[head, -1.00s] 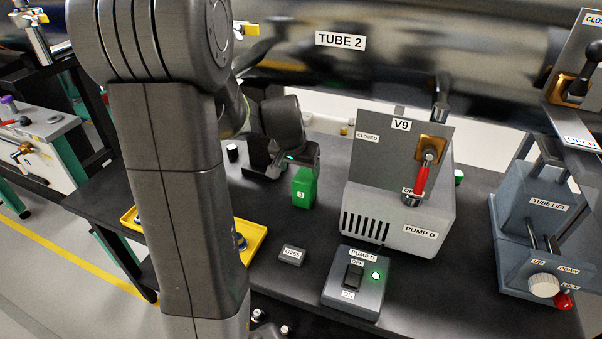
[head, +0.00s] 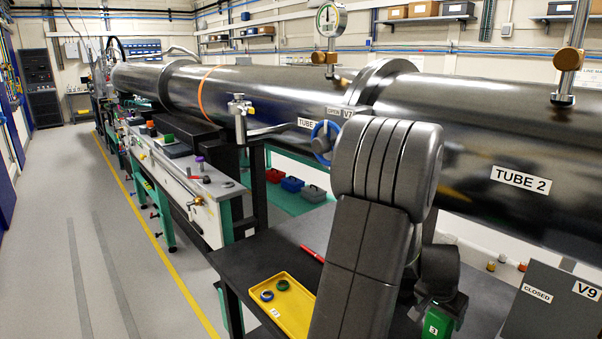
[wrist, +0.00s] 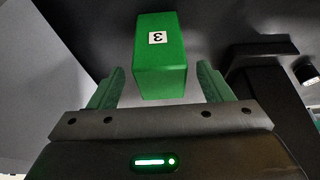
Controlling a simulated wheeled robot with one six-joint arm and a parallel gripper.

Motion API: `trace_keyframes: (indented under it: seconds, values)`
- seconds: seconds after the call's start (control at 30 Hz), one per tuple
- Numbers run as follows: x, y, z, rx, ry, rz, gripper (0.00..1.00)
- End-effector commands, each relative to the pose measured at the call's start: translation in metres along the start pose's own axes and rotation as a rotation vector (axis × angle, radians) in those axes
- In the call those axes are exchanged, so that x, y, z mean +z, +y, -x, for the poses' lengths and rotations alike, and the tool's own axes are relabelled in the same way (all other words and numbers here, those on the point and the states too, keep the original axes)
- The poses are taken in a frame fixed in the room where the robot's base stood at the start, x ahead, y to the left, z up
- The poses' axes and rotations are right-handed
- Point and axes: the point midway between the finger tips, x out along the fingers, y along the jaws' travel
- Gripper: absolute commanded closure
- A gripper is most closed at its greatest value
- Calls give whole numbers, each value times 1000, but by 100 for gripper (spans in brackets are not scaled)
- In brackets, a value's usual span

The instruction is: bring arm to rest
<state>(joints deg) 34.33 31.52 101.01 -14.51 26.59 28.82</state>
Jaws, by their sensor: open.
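My gripper (wrist: 159,82) is open in the wrist view, with one green-looking finger on each side. A green block (wrist: 160,60) with a "3" label lies ahead of and between the fingers, with gaps visible on both sides. In the head view the green block (head: 438,324) shows at the bottom edge, partly cut off, below the dark end of my arm. My fingers cannot be made out there. My arm stands bent up in front of the tube, over the black bench (head: 262,250).
A yellow tray (head: 302,318) with two rings lies left of my arm, near a red pen-like object (head: 312,254). The long tube (head: 480,150) runs behind my arm. The V9 panel (head: 550,305) stands right. The floor at left is clear.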

Motion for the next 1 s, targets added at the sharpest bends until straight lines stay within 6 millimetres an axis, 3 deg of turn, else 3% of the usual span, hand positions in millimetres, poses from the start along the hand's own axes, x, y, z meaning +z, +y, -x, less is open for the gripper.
trace_keyframes:
  seconds: [0.1, 0.4, 1.0]
  values:
    - [1, 0, -22, 1, -3, -1, 27]
    - [2, 0, -57, -1, -1, -1, 27]
    - [0, 0, -48, -1, 1, 0, 27]
